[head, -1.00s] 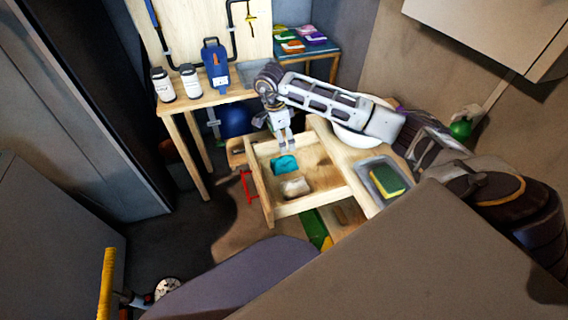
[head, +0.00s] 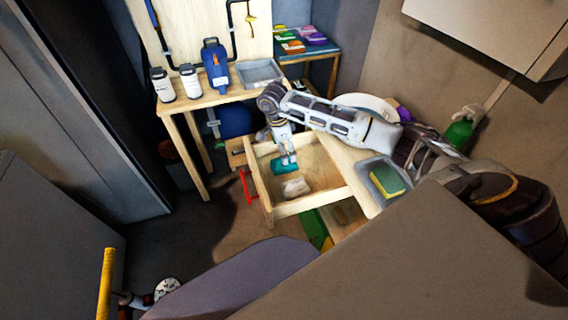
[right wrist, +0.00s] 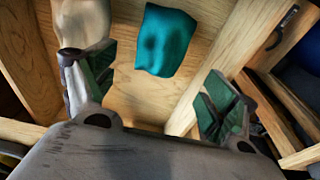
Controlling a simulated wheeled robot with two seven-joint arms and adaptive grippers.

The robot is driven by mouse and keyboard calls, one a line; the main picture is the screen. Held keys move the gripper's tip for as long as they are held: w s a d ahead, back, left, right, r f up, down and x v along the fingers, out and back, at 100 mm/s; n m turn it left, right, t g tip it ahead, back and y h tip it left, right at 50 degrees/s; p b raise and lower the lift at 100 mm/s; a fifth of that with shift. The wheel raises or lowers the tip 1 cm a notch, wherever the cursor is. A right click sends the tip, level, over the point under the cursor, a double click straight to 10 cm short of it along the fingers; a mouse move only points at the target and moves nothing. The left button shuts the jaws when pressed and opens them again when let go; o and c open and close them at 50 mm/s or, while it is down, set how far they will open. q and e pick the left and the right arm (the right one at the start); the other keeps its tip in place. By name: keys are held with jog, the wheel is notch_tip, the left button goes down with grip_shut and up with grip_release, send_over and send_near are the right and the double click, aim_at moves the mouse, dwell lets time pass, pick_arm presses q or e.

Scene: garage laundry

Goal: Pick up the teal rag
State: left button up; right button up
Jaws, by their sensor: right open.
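The teal rag (head: 286,168) lies crumpled in the open wooden drawer (head: 318,201), towards its left side. It shows whole in the right wrist view (right wrist: 165,40), beyond and between the spread fingers. My right gripper (head: 286,156) reaches down into the drawer just over the rag; in the right wrist view (right wrist: 155,98) it is open with nothing between its fingers. A cream rag (head: 296,188) lies beside the teal one, close to the left finger in the right wrist view (right wrist: 82,22).
The drawer walls stand close around the gripper. A grey tray (head: 366,172) with a green and yellow sponge (head: 388,181) sits on the top to the right. A workbench (head: 200,102) with bottles (head: 162,84) stands behind.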

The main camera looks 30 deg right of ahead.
notch_tip(320, 180, down, 4)
jog(key=shift+a+r, duration=0.1)
jog(key=shift+r, duration=0.05)
jog(key=shift+f, duration=0.6)
pick_arm(q)
jog(key=shift+w+d+r, duration=0.1)
jog(key=shift+w+r, duration=0.1)
jog(key=shift+w, duration=0.35)
jog(key=shift+s+a+f, duration=0.1)
jog(key=shift+s+a, duration=0.15)
jog(key=shift+a, duration=0.05)
pick_arm(e)
jog(key=shift+c, duration=0.2)
